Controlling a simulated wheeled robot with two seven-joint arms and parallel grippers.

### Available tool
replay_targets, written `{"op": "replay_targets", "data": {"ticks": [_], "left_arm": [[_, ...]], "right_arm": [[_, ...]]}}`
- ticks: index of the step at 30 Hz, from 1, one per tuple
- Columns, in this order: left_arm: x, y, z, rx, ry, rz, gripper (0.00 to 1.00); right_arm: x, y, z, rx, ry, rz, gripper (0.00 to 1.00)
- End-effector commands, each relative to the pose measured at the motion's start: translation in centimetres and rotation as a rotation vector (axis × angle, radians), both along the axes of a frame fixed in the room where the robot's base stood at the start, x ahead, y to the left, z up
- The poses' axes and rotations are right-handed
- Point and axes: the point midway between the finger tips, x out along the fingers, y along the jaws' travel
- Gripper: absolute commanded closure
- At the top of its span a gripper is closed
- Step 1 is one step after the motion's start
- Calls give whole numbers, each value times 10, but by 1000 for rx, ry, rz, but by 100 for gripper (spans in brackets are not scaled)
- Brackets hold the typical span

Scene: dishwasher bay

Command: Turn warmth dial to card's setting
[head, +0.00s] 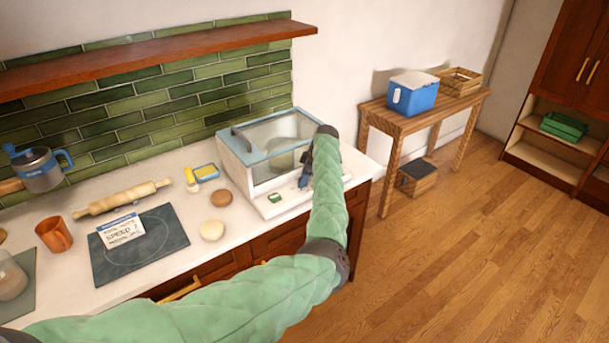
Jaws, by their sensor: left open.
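A glass-topped box appliance (232,158) with a pale blue lid frame stands at the right end of the counter. Its low front ledge carries a small green display (275,198). I cannot make out a dial; my gripper and arm cover the right part of the front. My right gripper is out of view.
A wooden table (408,118) bearing a blue cooler (412,95) stands right. The floor between is clear.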

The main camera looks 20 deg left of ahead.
Motion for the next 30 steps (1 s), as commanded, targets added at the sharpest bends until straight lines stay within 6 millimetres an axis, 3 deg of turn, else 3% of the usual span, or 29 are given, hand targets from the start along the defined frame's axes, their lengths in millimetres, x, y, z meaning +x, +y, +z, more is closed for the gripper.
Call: {"op": "replay_targets", "data": {"ticks": [8,15,30], "left_arm": [[0,0,-2,0,0,0,45],[0,0,-1,0,0,0,89],[-1,0,-1,0,-1,-125,90]], "right_arm": [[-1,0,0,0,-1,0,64],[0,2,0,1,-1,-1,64],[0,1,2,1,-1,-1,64]]}}
